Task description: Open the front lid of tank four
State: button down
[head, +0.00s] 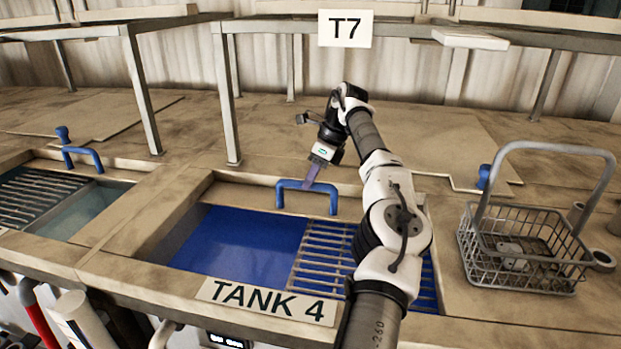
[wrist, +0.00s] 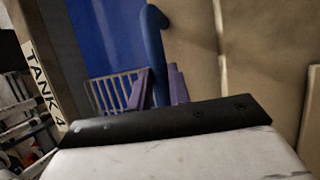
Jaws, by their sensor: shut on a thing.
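Tank four, marked by the TANK 4 label (head: 266,299), has its front opening uncovered in the head view. Blue liquid (head: 240,243) shows at the left of the opening and a metal grating (head: 322,255) at the right. The blue handle (head: 290,184) of the front lid stands at the back edge of the opening. My gripper (head: 312,182) reaches down to the handle and is shut on its bar. In the wrist view the handle (wrist: 154,45) passes between the purple fingers (wrist: 158,88). My arm hides part of the tank's right side.
A wire basket (head: 525,248) with a raised handle stands right of the tank. The neighbouring tank at left has its own blue handle (head: 82,158). Metal frames and a T7 sign (head: 345,28) stand behind. A blue knob (head: 484,177) is beyond the basket.

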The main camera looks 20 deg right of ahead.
jog(key=shift+r, duration=0.1)
jog(key=c, duration=1.3)
grip_release()
jog(key=shift+s+a, duration=0.1)
jog(key=shift+s, duration=0.05)
